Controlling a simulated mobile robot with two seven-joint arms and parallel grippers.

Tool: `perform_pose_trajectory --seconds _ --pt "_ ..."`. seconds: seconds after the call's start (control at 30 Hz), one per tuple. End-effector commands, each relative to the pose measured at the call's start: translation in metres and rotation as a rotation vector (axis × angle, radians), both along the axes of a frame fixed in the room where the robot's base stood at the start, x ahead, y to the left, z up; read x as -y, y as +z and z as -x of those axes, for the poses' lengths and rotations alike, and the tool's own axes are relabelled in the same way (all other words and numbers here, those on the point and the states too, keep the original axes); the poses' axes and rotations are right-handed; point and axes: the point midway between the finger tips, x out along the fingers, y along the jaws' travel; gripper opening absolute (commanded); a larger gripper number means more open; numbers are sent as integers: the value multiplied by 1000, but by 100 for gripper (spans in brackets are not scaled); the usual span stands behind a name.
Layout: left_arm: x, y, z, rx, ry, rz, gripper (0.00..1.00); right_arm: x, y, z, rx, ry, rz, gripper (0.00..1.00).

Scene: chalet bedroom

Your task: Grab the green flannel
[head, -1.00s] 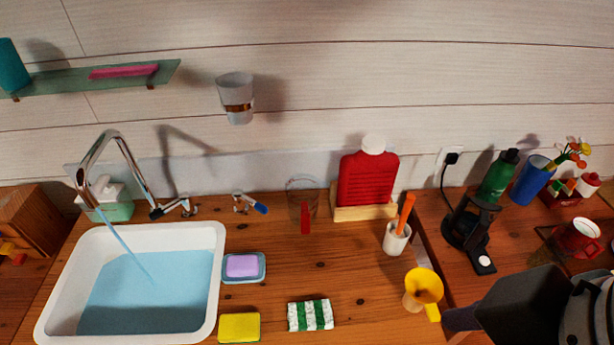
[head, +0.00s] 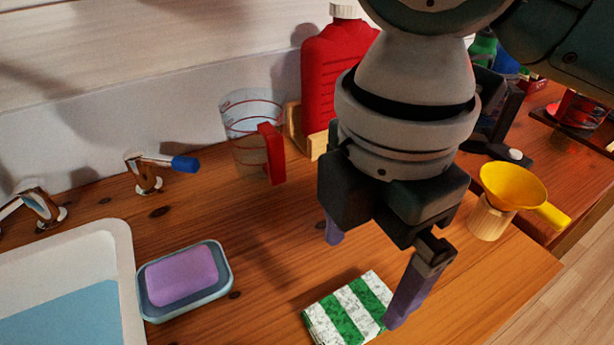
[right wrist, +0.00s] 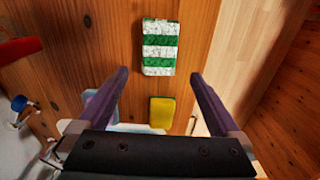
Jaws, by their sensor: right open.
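The green flannel (head: 350,308) is a folded cloth with green and white stripes, lying flat on the wooden counter near its front edge. It also shows in the right wrist view (right wrist: 159,47), beyond the fingertips and between their lines. My right gripper (head: 365,275) is open and empty. It hangs above the counter, one finger behind the cloth and the other overlapping the cloth's right edge in the head view. I see no contact with the cloth in the right wrist view, where the gripper (right wrist: 157,75) also shows. My left gripper is out of view.
A purple soap in a dish (head: 222,262) and a sink (head: 122,235) are left. A measuring cup (head: 245,140) and red bottle (head: 325,75) stand behind. A yellow funnel (head: 512,185) on a wooden holder is right. A yellow sponge (right wrist: 162,112) lies near the cloth.

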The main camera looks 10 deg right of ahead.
Motion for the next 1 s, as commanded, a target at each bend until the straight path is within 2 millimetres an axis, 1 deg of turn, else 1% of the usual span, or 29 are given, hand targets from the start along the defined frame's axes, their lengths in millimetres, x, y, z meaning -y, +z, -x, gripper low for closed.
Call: perform_pose_trajectory --seconds 0.03,0.2,0.43,0.6,0.7,0.8,1.0 --pt "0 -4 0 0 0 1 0 1 -7 -1 -2 3 5 100" --pt "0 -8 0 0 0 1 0 1 -33 0 -5 3 5 100" --pt "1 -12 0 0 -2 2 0 -1 -54 -1 -3 3 4 100" --pt "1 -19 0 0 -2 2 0 -4 -82 -3 -3 1 4 100" --pt "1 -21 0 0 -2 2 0 -3 -94 -3 -2 2 4 100" --pt "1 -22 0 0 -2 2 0 -3 -98 -3 0 2 4 100" --pt "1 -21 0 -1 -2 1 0 -3 -98 -3 1 2 4 100"
